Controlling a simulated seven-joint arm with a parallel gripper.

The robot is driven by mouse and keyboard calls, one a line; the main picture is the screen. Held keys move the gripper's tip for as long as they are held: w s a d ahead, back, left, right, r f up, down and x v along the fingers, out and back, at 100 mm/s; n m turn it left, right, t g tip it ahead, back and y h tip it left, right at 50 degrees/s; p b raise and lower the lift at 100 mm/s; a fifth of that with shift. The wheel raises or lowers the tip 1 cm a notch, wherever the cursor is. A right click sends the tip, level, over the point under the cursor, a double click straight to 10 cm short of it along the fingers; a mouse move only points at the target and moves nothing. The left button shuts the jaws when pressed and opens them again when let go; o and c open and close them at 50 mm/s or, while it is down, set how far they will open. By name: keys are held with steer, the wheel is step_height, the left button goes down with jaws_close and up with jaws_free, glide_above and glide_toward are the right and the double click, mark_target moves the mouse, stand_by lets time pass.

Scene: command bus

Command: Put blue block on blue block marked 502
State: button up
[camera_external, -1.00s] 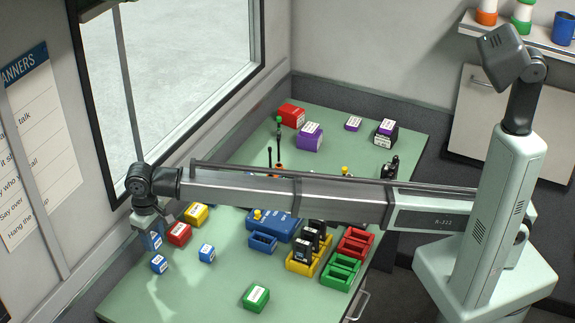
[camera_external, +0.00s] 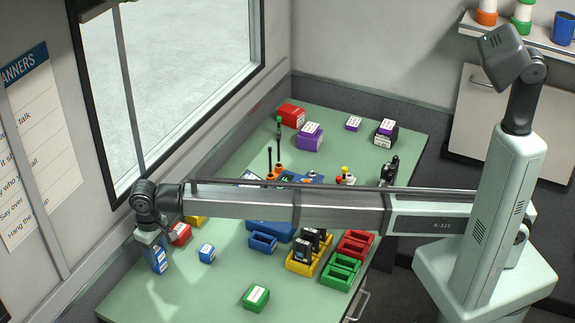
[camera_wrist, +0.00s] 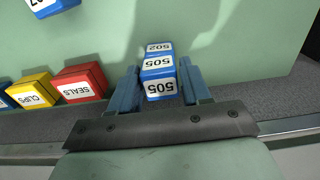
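A blue block labelled 505 (camera_wrist: 161,67) sits between the two blue fingers of my gripper (camera_wrist: 160,80), which close on its sides in the wrist view. A blue block marked 502 (camera_wrist: 158,47) shows just beyond it, largely hidden by the 505 block. In the external view my gripper (camera_external: 153,240) is low at the left of the table, and the blue blocks (camera_external: 159,262) appear as one upright stack under it. I cannot tell whether the two blocks fully touch.
Another blue block (camera_external: 206,253) stands to the right; its label is cut off in the wrist view (camera_wrist: 50,8). A red SEALS box (camera_wrist: 80,84) and a yellow CLIPS box (camera_wrist: 34,92) stand close by.

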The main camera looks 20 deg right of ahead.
mark_target(156, 251)
steer(key=o, duration=0.3)
steer(key=shift+o, duration=0.2)
step_height(156, 251, up, 12)
steer(key=shift+r, duration=0.15)
stand_by(0.4)
stand_by(0.4)
